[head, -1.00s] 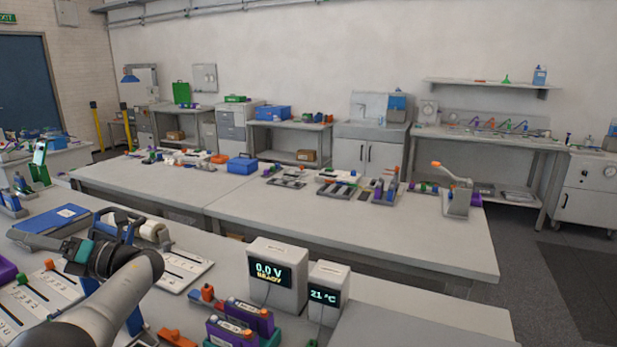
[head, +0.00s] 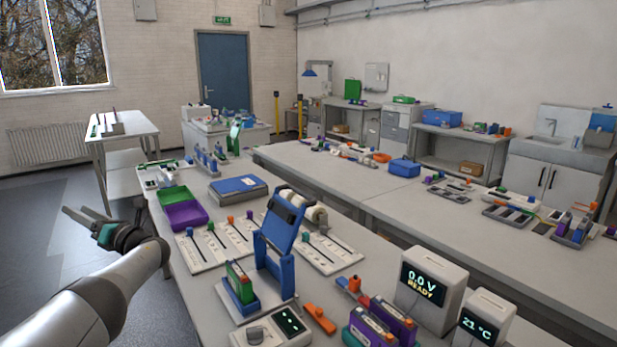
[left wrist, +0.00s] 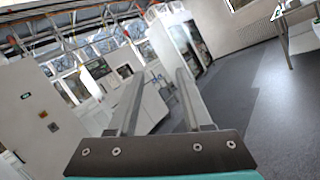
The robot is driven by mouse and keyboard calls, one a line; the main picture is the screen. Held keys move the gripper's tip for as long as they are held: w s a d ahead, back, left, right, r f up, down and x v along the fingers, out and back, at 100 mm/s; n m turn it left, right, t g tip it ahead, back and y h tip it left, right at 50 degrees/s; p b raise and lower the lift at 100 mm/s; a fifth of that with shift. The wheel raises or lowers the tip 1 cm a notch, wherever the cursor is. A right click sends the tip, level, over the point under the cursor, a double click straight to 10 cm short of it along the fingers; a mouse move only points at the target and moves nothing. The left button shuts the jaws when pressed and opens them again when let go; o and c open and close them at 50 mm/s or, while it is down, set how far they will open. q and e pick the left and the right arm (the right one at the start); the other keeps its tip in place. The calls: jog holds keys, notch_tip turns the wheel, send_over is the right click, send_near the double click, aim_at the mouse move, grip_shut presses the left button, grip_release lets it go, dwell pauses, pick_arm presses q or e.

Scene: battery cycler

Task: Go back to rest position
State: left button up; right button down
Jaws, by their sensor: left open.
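My left gripper (head: 82,222) is at the left of the head view, out over the floor beside the near bench's left edge. Its fingers are apart and nothing is between them. In the left wrist view the two fingers (left wrist: 157,100) also stand apart and empty, pointing out across the room. My right gripper is in neither view.
The near bench (head: 190,285) holds a blue hinged fixture (head: 275,245), a slotted board (head: 215,245), green and purple bins (head: 185,215), and a voltage display (head: 430,290). A side table (head: 120,135) stands at the far left. The floor (head: 40,240) at left is clear.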

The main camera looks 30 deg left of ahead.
pick_arm(q)
notch_tip(320, 180, down, 13)
jog(key=s+a+n+t+h, duration=0.1)
jog(key=s+n+t+h, duration=0.1)
jog(key=s+t+h, duration=0.15)
jog(key=s+d+f+n+t+h, duration=0.3)
jog(key=s+f+n, duration=0.35)
jog(key=f, duration=0.55)
jog(key=s+d+f+n+t+h, duration=0.25)
jog(key=s+f+n+h, duration=0.3)
jog(key=s+f, duration=0.4)
jog(key=s+d+f+n+g+h, duration=0.1)
jog(key=d+f+h, duration=0.1)
jog(key=d+f, duration=0.9)
jog(key=s+d+f+n+g+h, duration=0.1)
jog(key=s+d+f+h, duration=0.1)
jog(key=d+f, duration=0.85)
jog(key=s+d+f+n+h+b, duration=0.1)
jog(key=d+f+h, duration=0.15)
jog(key=d, duration=1.45)
jog(key=s+d+f+n+h, duration=0.1)
jog(key=d+f+h, duration=0.15)
jog(key=d, duration=1.45)
jog(key=f+b, duration=0.4)
jog(key=f, duration=0.1)
jog(key=shift+a+f+b, duration=0.2)
jog(key=shift+f+b, duration=0.15)
jog(key=shift+b, duration=0.05)
